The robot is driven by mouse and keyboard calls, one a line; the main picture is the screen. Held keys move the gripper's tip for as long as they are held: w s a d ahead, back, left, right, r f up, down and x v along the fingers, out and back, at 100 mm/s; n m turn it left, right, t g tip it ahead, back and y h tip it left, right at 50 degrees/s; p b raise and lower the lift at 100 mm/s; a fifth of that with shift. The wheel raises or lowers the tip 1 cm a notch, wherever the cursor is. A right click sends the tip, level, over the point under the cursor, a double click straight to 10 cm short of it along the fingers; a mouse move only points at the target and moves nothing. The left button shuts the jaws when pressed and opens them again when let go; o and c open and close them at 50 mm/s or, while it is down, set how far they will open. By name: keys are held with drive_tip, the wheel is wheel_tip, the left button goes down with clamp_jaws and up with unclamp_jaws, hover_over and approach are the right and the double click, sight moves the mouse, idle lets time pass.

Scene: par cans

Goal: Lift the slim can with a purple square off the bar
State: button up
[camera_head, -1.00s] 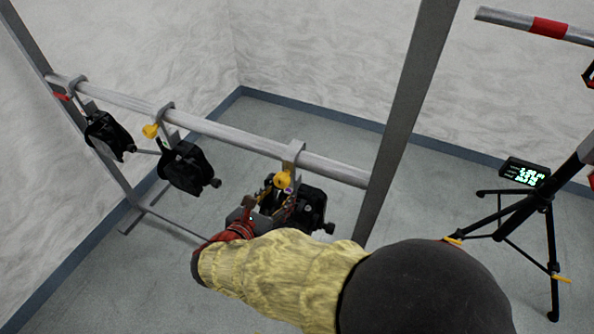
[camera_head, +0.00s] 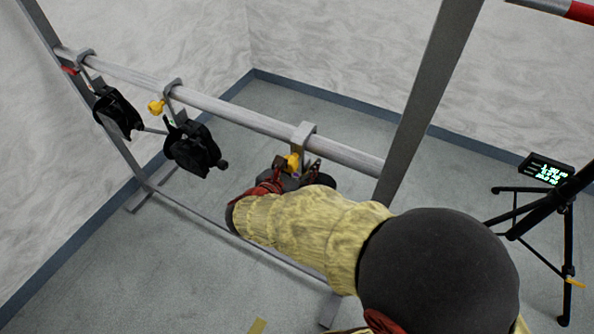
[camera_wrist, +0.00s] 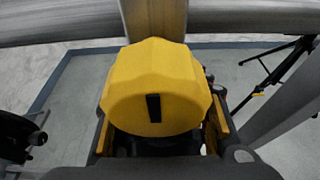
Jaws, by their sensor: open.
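The right-hand can (camera_head: 320,181) hangs under the bar (camera_head: 230,108) by a grey hook clamp (camera_head: 304,133). My arm and gripper hide most of it. I cannot make out a purple square clearly now. Its yellow knob (camera_head: 292,161) shows at the clamp, and fills the middle of the wrist view (camera_wrist: 160,85) with a black slot facing me. My gripper (camera_head: 290,172) is at this knob. In the wrist view my gripper (camera_wrist: 160,125) is open, with a yellow-padded finger on each side of the knob; contact cannot be told.
Two other black cans hang further left on the bar, the middle one (camera_head: 194,148) and the far left one (camera_head: 118,112). A grey upright post (camera_head: 430,95) stands close at right. A black tripod (camera_head: 515,232) with a lit display (camera_head: 547,170) stands beyond it.

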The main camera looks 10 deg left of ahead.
drive_tip(key=c, duration=1.1)
clamp_jaws()
drive_tip(key=shift+a+r, duration=0.1)
drive_tip(key=shift+r, duration=0.1)
